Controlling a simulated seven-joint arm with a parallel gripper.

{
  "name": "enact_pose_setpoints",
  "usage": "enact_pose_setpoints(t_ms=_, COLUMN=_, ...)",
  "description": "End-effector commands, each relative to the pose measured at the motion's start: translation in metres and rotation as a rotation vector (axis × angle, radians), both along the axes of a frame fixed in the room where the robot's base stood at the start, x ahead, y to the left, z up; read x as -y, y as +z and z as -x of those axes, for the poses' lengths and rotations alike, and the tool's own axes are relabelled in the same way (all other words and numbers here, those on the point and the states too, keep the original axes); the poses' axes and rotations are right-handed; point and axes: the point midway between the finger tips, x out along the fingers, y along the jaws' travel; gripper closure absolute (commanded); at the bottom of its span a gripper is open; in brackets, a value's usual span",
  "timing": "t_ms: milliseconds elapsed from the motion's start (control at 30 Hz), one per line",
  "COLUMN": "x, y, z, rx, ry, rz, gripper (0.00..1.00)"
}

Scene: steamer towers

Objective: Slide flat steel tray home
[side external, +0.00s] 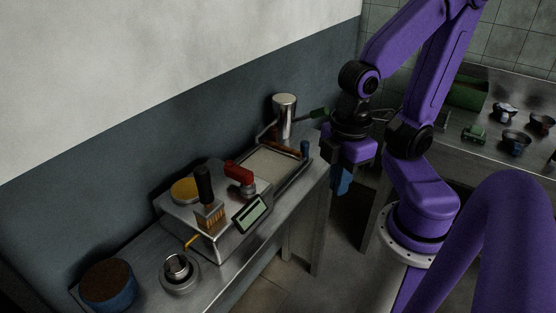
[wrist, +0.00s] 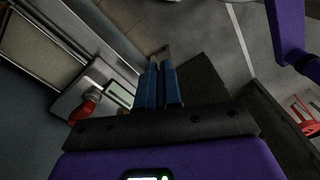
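A flat steel tray (side external: 284,180) with a pale bottom lies on the narrow steel bench along the wall, toward the bench's far end. A small blue upright piece (side external: 304,149) stands at its right corner. My gripper (side external: 341,185) points down just past the bench edge, to the right of the tray and apart from it. In the wrist view its two blue fingers (wrist: 159,84) lie side by side with almost no gap and nothing seen between them. Part of a flat framed surface, perhaps the tray, shows at the upper left there; I cannot tell for certain.
A steel box with a red-handled tool (side external: 240,173), a dark-handled brush (side external: 209,214) and a tilted display (side external: 252,214) stands nearer on the bench. A metal cylinder (side external: 285,115) stands behind the tray. A second counter with bowls (side external: 515,143) is at right. Open floor lies below my gripper.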

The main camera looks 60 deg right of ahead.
Motion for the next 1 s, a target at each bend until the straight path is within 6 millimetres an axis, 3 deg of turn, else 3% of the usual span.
enact_pose_setpoints(t_ms=300, x=0.000, y=0.050, z=-0.002, rx=-0.005, ry=-0.013, rz=0.000, gripper=1.00)
enact_pose_setpoints(t_ms=700, x=0.022, y=0.038, z=-0.030, rx=-0.240, ry=-0.293, rz=0.047, gripper=1.00)
enact_pose_setpoints(t_ms=1000, x=0.044, y=0.034, z=-0.061, rx=-0.495, ry=-0.577, rz=-0.048, gripper=1.00)
